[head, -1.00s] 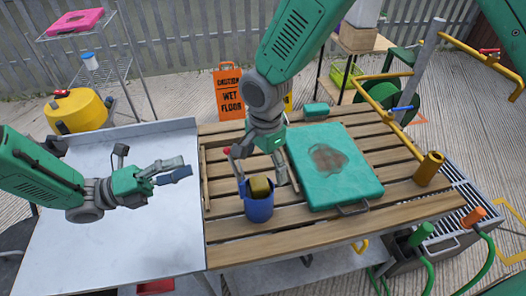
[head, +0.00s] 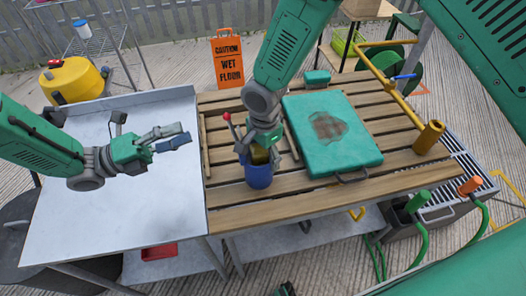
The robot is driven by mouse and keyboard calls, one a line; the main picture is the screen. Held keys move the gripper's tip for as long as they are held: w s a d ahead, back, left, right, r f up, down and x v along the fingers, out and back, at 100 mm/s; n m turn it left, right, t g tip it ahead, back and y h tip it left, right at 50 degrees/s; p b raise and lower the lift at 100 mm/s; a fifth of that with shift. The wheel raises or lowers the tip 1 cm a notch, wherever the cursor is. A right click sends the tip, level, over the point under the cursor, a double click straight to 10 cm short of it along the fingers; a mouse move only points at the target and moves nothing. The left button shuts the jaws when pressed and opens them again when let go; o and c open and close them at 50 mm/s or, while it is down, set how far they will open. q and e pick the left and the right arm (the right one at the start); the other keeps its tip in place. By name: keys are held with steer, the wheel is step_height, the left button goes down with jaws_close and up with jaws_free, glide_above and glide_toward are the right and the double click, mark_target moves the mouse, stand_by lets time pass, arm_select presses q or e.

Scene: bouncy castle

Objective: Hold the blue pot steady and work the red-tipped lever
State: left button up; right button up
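The blue pot (head: 259,177) stands on the slatted wooden table, with a yellow-brown block (head: 260,155) showing at its mouth. My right gripper (head: 268,153) points down over the pot, its fingers spread at either side of the rim. I cannot tell whether they touch it. The red-tipped lever (head: 227,117) rises just left of this gripper; its lower part is partly hidden. My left gripper (head: 180,138) is above the pale metal table, left of the pot and apart from it. A dark blue-grey piece shows at its fingers; whether it is held is unclear.
A teal case (head: 335,135) lies right of the pot on the wooden table (head: 300,212). The metal table (head: 130,205) adjoins at left and is mostly bare. A yellow pipe (head: 428,138) stands at the right. An orange wet-floor sign (head: 228,60) stands behind.

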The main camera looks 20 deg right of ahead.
steer(key=c, duration=0.7)
arm_select(q)
steer(key=shift+a, duration=0.15)
steer(key=shift+c, duration=0.8)
arm_select(e)
steer(key=shift+a, duration=0.1)
steer(key=shift+c, duration=1.4)
arm_select(q)
steer(key=shift+w+a, duration=0.1)
steer(key=shift+a, duration=0.05)
jaws_close()
steer(key=w+a+n+g, duration=0.1)
steer(key=w+a+g, duration=0.1)
steer(key=a, duration=0.3)
steer(key=shift+w+a+f+n+g+y, duration=0.3)
steer(key=shift+w+f+n+g, duration=0.1)
steer(key=shift+g, duration=0.2)
arm_select(e)
steer(key=shift+a, duration=0.1)
